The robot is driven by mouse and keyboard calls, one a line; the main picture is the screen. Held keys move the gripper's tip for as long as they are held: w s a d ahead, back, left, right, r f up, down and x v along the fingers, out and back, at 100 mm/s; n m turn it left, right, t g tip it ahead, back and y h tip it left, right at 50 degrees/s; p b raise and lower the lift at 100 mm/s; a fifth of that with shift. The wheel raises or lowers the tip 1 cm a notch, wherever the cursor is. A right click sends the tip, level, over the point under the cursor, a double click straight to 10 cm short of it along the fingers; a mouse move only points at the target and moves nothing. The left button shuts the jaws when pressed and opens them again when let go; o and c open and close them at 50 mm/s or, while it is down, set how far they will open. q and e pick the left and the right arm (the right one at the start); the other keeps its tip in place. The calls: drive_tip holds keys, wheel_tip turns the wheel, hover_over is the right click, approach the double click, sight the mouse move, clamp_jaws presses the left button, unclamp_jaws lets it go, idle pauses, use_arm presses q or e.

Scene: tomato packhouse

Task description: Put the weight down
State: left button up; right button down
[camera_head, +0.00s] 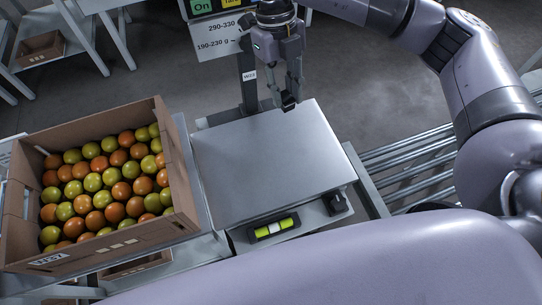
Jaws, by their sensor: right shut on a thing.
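My right gripper (288,102) comes down over the far edge of the scale's bare metal plate (265,160). It is shut on the weight, which is hard to make out. Only a small dark piece shows at the fingertips, and the fingers hide the rest. I cannot tell whether it touches the plate. My left gripper is not in view.
A cardboard crate (176,170) of orange and green tomatoes stands left of the scale. A yellow-green level (273,228) and a dark knob (338,203) are at the scale's front. A post with a sign (218,45) rises behind. Rollers (405,165) lie right.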

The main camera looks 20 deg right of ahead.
drive_tip(key=m, duration=0.2)
drive_tip(key=f+m+y, duration=0.1)
drive_tip(key=m, duration=0.1)
drive_tip(key=m+b, duration=0.1)
drive_tip(key=shift+w+a+f+m+y, duration=0.15)
drive_tip(key=shift+a+f+m+y, duration=0.15)
drive_tip(key=shift+f+m, duration=0.1)
drive_tip(key=m, duration=0.3)
drive_tip(key=f+m+y, duration=0.1)
drive_tip(key=m, duration=0.1)
drive_tip(key=shift+w+a+t+b, duration=0.2)
drive_tip(key=shift+a+t+b, duration=0.05)
drive_tip(key=shift+t+b, duration=0.15)
drive_tip(key=m, duration=0.3)
drive_tip(key=m+t+y, duration=0.1)
drive_tip(key=m, duration=0.1)
drive_tip(key=shift+w+a+f+b, duration=0.2)
drive_tip(key=shift+f+b, duration=0.15)
drive_tip(key=m+t, duration=0.1)
drive_tip(key=m, duration=0.3)
drive_tip(key=b, duration=0.1)
approach(268, 156)
drive_tip(key=x, duration=0.5)
drive_tip(key=shift+s+f, duration=0.1)
drive_tip(key=shift+f, duration=0.2)
